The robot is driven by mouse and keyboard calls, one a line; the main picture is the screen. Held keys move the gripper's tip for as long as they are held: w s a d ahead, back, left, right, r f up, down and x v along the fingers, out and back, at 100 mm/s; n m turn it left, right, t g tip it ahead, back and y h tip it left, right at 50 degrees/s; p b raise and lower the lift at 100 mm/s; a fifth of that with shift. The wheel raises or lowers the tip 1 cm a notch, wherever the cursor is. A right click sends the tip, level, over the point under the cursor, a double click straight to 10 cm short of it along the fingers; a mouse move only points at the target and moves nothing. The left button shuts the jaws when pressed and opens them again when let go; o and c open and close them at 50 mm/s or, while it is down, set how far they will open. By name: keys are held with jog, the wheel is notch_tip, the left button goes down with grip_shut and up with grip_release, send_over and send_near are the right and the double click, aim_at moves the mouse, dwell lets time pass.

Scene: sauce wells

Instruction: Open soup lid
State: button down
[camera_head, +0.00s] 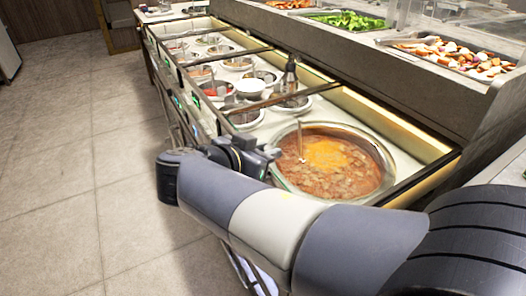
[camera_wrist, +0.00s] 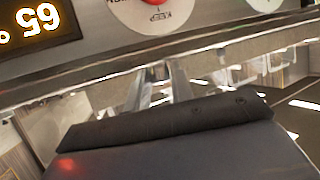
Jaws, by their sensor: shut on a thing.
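The large round soup pot holds reddish-brown soup (camera_head: 330,172) with an orange patch in the middle, at the near end of the counter. A clear glass soup lid (camera_head: 292,128) appears to lie over it, with a thin upright piece (camera_head: 301,142) above its left part. My gripper (camera_head: 272,153) is at the pot's left edge, by the counter front. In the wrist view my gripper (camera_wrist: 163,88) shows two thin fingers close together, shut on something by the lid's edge. The exact contact is too small and blurred to see.
Several small wells with sauces and lids (camera_head: 250,87) run along the counter beyond the pot. A dark pump bottle (camera_head: 290,75) stands among them. Food trays (camera_head: 455,55) fill the higher shelf. A lit display (camera_wrist: 38,22) sits on the counter front. The floor (camera_head: 75,170) at left is clear.

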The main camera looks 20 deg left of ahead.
aim_at(299, 148)
jog(key=w+d+b, duration=0.1)
jog(key=w, duration=0.1)
jog(key=w+d+b, duration=0.1)
jog(key=w+d, duration=0.1)
jog(key=w+d+b, duration=0.2)
jog(key=shift+w+f, duration=0.15)
jog(key=shift+w+d, duration=0.3)
jog(key=shift+w, duration=0.05)
jog(key=c, duration=1.2)
grip_release()
jog(key=shift+c, duration=0.2)
jog(key=p+v, duration=0.1)
jog(key=v, duration=1)
jog(key=shift+w, duration=0.1)
